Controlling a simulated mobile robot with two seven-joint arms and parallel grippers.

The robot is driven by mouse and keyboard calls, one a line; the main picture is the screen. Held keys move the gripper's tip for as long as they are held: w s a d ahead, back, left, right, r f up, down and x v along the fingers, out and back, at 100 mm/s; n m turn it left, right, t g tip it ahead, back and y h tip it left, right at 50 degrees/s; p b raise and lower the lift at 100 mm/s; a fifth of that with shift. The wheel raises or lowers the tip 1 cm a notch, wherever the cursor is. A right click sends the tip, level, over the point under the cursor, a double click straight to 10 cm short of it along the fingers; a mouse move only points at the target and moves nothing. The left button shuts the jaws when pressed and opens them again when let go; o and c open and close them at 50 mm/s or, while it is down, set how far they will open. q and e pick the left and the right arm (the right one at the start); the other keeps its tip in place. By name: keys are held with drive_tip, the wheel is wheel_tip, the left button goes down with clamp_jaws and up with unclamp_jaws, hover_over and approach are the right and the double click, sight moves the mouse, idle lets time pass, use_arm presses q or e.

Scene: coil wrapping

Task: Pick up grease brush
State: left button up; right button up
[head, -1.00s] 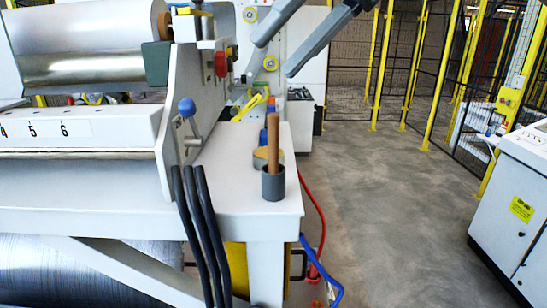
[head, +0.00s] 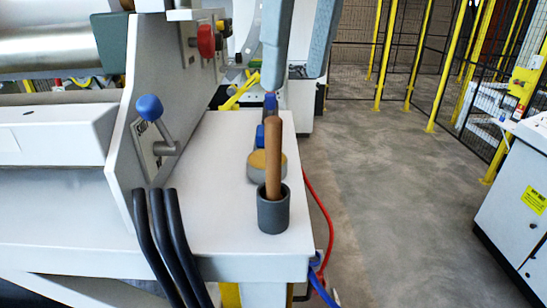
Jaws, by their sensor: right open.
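The grease brush (head: 273,160) stands upright in a dark grey cup (head: 273,211), near the front right corner of the white machine table. Only its wooden handle shows; its lower end is hidden inside the cup. My right gripper (head: 296,78) comes in from the top of the head view, with its two grey fingers apart and pointing down. It is empty, and its fingertips appear above the handle's top in the picture, not touching it. My left gripper is not in view.
A round tin (head: 258,172) and blue-capped bottles (head: 270,104) stand just behind the cup. A blue-knobbed lever (head: 150,108) and black cables (head: 162,240) are to the left. The table (head: 215,215) is bare left of the cup. A white cabinet (head: 515,200) stands far right.

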sight(275, 119)
drive_tip(key=f, duration=0.2)
drive_tip(key=w+a+f+p, duration=0.1)
drive_tip(key=f, duration=0.2)
drive_tip(key=w+a+f, duration=0.1)
drive_tip(key=f, duration=0.2)
drive_tip(key=shift+w+a+f+p, duration=0.1)
drive_tip(key=shift+w+f+p, duration=0.05)
drive_tip(key=shift+f+p, duration=0.15)
drive_tip(key=shift+f, duration=0.25)
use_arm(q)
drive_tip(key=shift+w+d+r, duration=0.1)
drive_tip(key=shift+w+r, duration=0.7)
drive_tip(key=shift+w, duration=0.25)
use_arm(e)
clamp_jaws()
